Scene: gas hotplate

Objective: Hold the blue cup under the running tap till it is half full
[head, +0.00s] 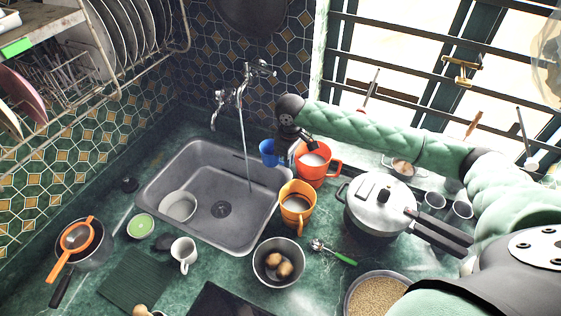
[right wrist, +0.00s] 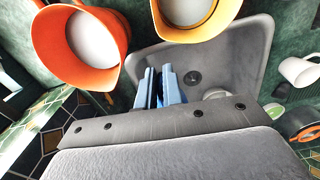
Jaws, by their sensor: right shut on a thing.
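The small blue cup (head: 268,153) is at the back right rim of the sink (head: 190,152), partly hidden by my right gripper (head: 282,150). That gripper is shut on the cup. In the right wrist view its pale blue fingers (right wrist: 160,82) are close together, and I cannot make out the cup clearly there. The wall tap (head: 228,96) is running. A thin stream of water (head: 247,150) falls into the sink, left of the cup and apart from it. I cannot see inside the cup. My left gripper is not in view.
An orange-red jug (head: 326,172) stands close beside my right gripper, and a yellow-orange jug (head: 297,215) is nearer the front. A pressure cooker (head: 379,217) is to the right. A white bowl (head: 178,206) lies in the sink. A dish rack (head: 110,60) hangs upper left.

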